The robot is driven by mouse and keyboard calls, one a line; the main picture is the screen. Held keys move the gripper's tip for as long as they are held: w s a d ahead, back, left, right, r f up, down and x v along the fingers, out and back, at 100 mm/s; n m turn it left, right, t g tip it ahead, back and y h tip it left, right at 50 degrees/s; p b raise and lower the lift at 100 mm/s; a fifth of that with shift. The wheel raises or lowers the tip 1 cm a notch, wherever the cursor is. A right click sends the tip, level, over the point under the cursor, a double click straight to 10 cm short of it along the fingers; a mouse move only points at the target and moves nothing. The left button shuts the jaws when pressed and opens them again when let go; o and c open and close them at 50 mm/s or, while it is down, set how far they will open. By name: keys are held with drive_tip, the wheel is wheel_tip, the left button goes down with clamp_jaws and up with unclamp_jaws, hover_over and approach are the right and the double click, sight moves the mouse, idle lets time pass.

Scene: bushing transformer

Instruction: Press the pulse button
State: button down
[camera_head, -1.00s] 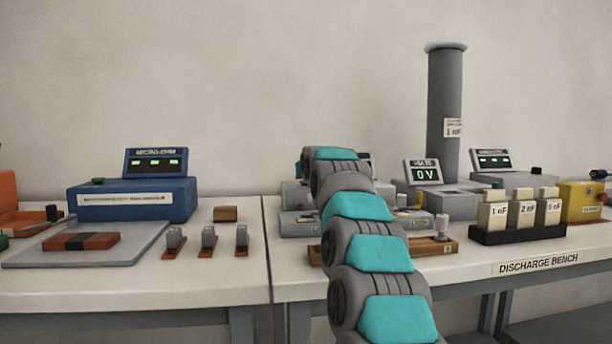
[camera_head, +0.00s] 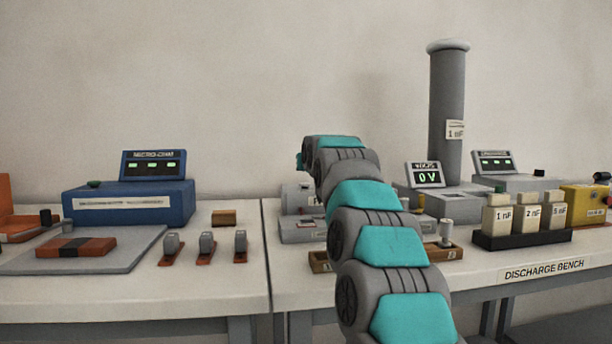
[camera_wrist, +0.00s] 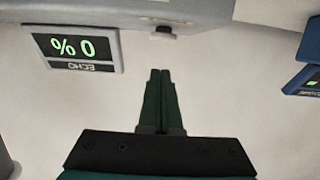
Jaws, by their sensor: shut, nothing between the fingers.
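My gripper (camera_wrist: 160,75) shows in the wrist view with its two dark green fingers together and nothing between them. A grey housing (camera_wrist: 100,10) lies ahead of the fingertips. A small dark knob or button (camera_wrist: 163,30) sits on its edge, almost in line with the fingers and apart from them. I cannot read a label there, so I cannot tell whether it is the pulse button. A screen (camera_wrist: 75,47) beside the fingers reads ECHO and 0 %, upside down. In the head view my arm hides the gripper and part of the grey equipment (camera_head: 300,230) behind it.
The discharge bench (camera_head: 480,278) holds a grey box with a 0 V screen (camera_head: 425,176), a tall grey column (camera_head: 446,110), several capacitor blocks (camera_head: 527,216) and a yellow box (camera_head: 583,204). A blue micro-ohm meter (camera_head: 130,203) stands on the left bench.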

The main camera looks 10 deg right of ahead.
drive_tip(key=b+v, duration=0.1)
drive_tip(key=v, duration=0.8)
drive_tip(key=shift+s+r, duration=0.1)
idle(0.6)
